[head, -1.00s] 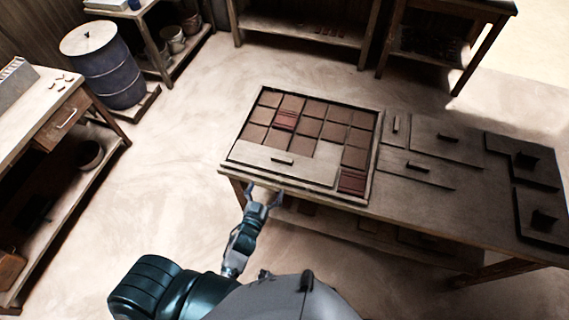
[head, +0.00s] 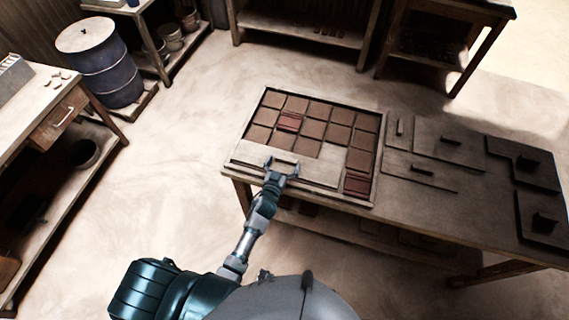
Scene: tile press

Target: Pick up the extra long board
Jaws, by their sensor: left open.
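A long pale board (head: 318,172), the longest in view, lies flat along the front of the framed tile tray (head: 376,150). Its dark handle is at its middle, largely hidden by my gripper. My left gripper (head: 283,162) is open over this board, with its two fingers apart at the handle. I cannot tell whether the fingers touch the handle or the board. My right gripper is not in view.
Brown and red tiles (head: 313,128) fill much of the tray. Several other handled boards lie on the table's right part, including a plain one (head: 435,178) and an L-shaped one (head: 505,148). A blue barrel (head: 105,70) stands far left.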

